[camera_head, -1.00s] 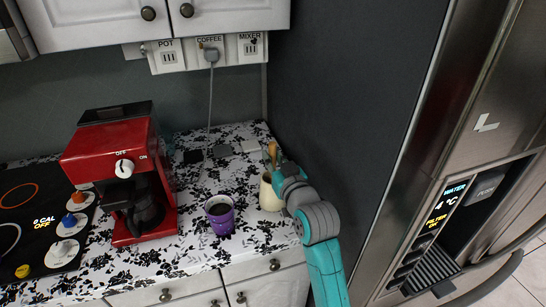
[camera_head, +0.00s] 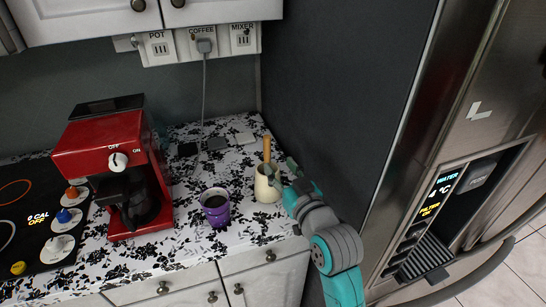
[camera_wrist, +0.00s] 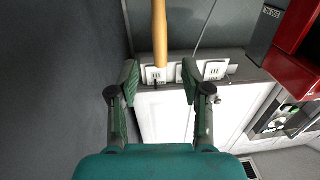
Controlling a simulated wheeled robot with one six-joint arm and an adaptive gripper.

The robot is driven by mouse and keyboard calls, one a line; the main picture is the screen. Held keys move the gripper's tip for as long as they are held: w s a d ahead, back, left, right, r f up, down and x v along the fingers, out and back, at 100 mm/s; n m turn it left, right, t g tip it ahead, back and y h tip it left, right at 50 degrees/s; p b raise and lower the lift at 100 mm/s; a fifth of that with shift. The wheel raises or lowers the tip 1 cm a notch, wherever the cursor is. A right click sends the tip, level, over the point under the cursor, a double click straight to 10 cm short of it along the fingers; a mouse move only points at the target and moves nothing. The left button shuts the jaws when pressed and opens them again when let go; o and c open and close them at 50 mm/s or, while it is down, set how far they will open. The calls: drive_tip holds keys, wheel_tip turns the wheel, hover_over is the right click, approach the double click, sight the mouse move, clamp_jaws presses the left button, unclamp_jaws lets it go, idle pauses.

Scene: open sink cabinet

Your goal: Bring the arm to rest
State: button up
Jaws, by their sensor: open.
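My teal and grey arm reaches in at the right of the counter in the head view. My gripper (camera_head: 281,172) is at the right side of the cream jar (camera_head: 267,190), with its fingers apart near the jar's rim. A wooden handle (camera_head: 267,149) stands upright in the jar. In the wrist view my gripper (camera_wrist: 158,84) has its two fingers spread, with nothing between the pads. The wooden handle (camera_wrist: 160,35) shows beyond the fingertips there. Whether a finger touches the jar I cannot tell.
A dark wall panel (camera_head: 345,90) stands close right of the arm, with the fridge (camera_head: 480,120) beyond. A purple cup (camera_head: 215,214) of dark liquid and a red coffee maker (camera_head: 110,160) stand left of the jar. Sockets (camera_head: 203,45) are above the counter.

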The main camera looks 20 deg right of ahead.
drive_tip(key=s+f+m+g+h, duration=0.1)
drive_tip(key=s+f, duration=0.8)
drive_tip(key=s, duration=0.2)
drive_tip(key=s+f+g, duration=0.1)
drive_tip(key=s+f, duration=0.7)
drive_tip(key=s, duration=0.3)
drive_tip(key=s+f+g, duration=0.1)
drive_tip(key=s+f, duration=0.1)
drive_tip(key=s, duration=2.1)
drive_tip(key=shift+a+f, duration=0.3)
drive_tip(key=shift+a, duration=0.05)
